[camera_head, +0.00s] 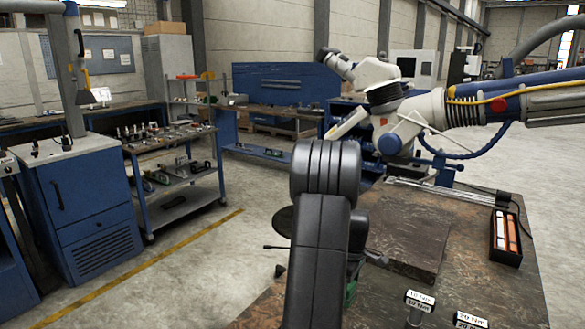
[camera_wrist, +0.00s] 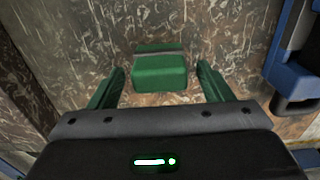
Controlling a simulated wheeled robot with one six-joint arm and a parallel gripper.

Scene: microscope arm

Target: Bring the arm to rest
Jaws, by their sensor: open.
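My black arm (camera_head: 322,205) rises in the middle of the head view, bent at a rounded joint, and hides most of my gripper. A small green part (camera_head: 351,291) shows beside it, low over the bench. In the wrist view my gripper (camera_wrist: 160,68) has its two green fingers spread apart. A green block (camera_wrist: 160,73) with a grey strip shows between the fingertips, with worn brown surface around it. I cannot tell whether the fingers touch it. The white and blue microscope arm (camera_head: 385,95) reaches in from the right of the head view, above the bench.
The worn workbench (camera_head: 500,285) carries a raised dark plate (camera_head: 408,235), a black box with orange items (camera_head: 507,236) and labelled pieces (camera_head: 420,298). A blue cabinet (camera_head: 85,215) and tool cart (camera_head: 180,205) stand left. Floor between cart and bench is clear. A blue part (camera_wrist: 295,60) is right in the wrist view.

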